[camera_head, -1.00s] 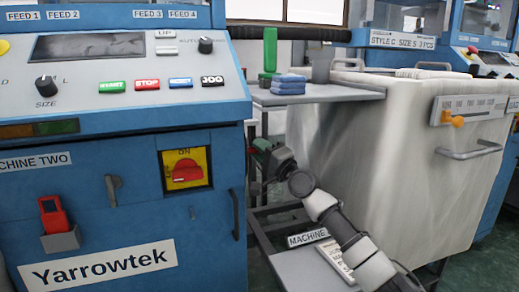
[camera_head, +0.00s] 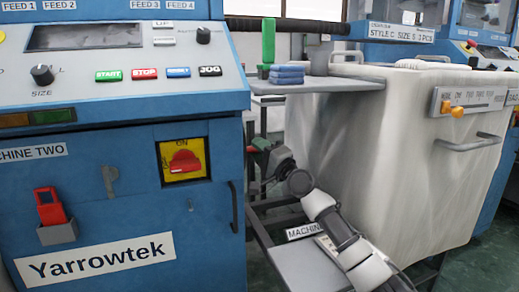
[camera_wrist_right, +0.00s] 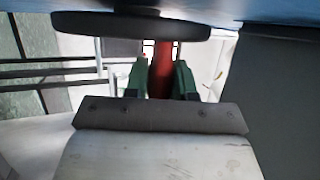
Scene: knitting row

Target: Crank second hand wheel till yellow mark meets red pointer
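My right gripper (camera_head: 258,152) reaches in beside the right side wall of the blue machine labelled MACHINE TWO. In the right wrist view its green fingers (camera_wrist_right: 161,80) stand on both sides of a red crank handle (camera_wrist_right: 162,68) and appear shut on it. A dark round hand wheel (camera_wrist_right: 130,25) shows edge-on just beyond the fingers, at the top of that view. In the head view the wheel is hidden by the machine's side. I cannot see a yellow mark or a red pointer on the wheel in either view. My left gripper is not in view.
Machine two's panel (camera_head: 130,75) has start, stop and jog buttons. A red rotary switch (camera_head: 184,161) on a yellow plate is on its front. A grey shelf (camera_head: 330,85) with folded blue cloth (camera_head: 287,73) lies above my right arm.

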